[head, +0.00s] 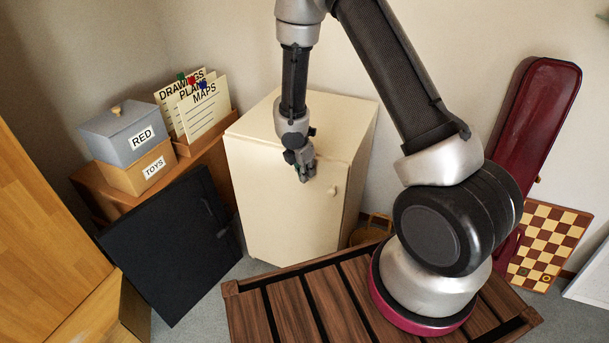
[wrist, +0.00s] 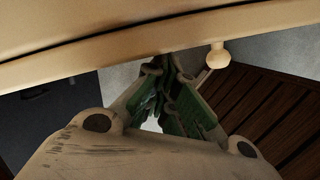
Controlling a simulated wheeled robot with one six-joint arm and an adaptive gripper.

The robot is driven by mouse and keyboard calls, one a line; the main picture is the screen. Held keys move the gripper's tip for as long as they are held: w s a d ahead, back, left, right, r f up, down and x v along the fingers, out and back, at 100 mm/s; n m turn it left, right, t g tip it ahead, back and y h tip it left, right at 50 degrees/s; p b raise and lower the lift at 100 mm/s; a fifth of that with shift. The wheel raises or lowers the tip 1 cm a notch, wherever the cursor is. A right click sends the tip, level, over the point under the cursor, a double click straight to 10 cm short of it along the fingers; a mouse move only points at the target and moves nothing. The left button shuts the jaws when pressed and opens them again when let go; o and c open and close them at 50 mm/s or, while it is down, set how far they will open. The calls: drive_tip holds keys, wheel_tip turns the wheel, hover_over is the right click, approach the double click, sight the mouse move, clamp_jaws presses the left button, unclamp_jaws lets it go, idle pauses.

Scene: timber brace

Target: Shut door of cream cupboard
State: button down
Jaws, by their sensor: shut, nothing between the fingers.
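The cream cupboard (head: 262,123) stands against the wall in the middle of the head view. Its door (head: 285,215) faces me and looks closed or almost closed, with a round knob (head: 333,190) at its upper right. In the wrist view a thin dark line runs between the cupboard's top (wrist: 110,15) and the door's upper edge (wrist: 115,55), and the knob also shows there (wrist: 218,56). My gripper (head: 307,175) is shut and empty, in front of the door's upper part, left of the knob. It also shows in the wrist view (wrist: 165,75). I cannot tell whether it touches the door.
A black panel (head: 165,245) leans left of the cupboard, below a wooden shelf with labelled boxes (head: 125,140) and folders (head: 195,105). A slatted wooden surface (head: 290,310) lies in front. A dark red case (head: 540,110) and a checkered board (head: 548,240) stand at right.

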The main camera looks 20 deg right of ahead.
drive_tip(key=shift+w+d+r, duration=0.15)
drive_tip(key=shift+w+d, duration=0.1)
drive_tip(key=shift+d, duration=0.05)
drive_tip(key=a+v, duration=0.1)
drive_tip(key=v, duration=1.1)
drive_tip(key=s+d+r+m+t+y, duration=0.1)
drive_tip(key=s+d+r+m, duration=0.6)
drive_tip(key=s+r+m, duration=0.4)
drive_tip(key=s+d+r+m+t+y, duration=0.1)
drive_tip(key=s+d+r+m+t, duration=0.1)
drive_tip(key=s+d+r+m, duration=0.5)
drive_tip(key=s+r+m, duration=0.4)
drive_tip(key=s+r, duration=0.3)
drive_tip(key=s, duration=0.2)
drive_tip(key=shift+y, duration=0.3)
drive_tip(key=shift+d, duration=0.15)
